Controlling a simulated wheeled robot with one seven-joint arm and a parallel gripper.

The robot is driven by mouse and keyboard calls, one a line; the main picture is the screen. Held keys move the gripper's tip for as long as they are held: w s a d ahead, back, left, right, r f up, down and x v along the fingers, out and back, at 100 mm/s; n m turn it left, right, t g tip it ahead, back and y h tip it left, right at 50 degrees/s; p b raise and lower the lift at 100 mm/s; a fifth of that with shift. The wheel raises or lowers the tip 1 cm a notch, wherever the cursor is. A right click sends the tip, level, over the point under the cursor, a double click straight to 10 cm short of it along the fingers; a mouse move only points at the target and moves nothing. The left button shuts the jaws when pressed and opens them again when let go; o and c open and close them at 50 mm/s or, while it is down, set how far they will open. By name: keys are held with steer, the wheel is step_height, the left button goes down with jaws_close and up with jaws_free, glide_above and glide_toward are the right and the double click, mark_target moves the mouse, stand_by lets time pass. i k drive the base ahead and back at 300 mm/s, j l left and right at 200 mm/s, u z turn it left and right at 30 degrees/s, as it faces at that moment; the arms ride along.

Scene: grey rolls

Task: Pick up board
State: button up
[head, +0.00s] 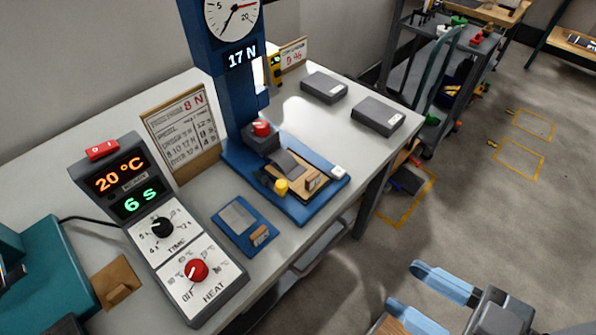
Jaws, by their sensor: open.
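A small tan wooden board (313,179) lies on the blue base of the tall blue gauge stand, with a dark grey piece (287,163) beside or on it and a yellow knob (281,187) at its near edge. Another brown board (117,281) with a raised block lies at the table's left. I cannot tell which one the task names. My gripper (402,286) is at the lower right, above the floor and off the table. Its two blue fingers are apart with nothing between them, well away from both boards.
The blue gauge stand (238,98) reads 17 N. A heat and time control box (160,232), a blue plate (244,225) and a sign (183,130) stand near it. Two dark grey boxes (376,114) lie at the back right. A loaded cart (400,72) stands beyond; floor at right is mostly open.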

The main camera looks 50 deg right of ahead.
mark_target(302, 179)
steer(key=i+l, duration=0.1)
steer(key=l, duration=0.4)
steer(key=i+l+u, duration=0.1)
steer(key=l, duration=0.4)
steer(key=i+l, duration=0.1)
steer(key=l, duration=0.4)
steer(key=u, duration=1.55)
steer(key=l, duration=0.1)
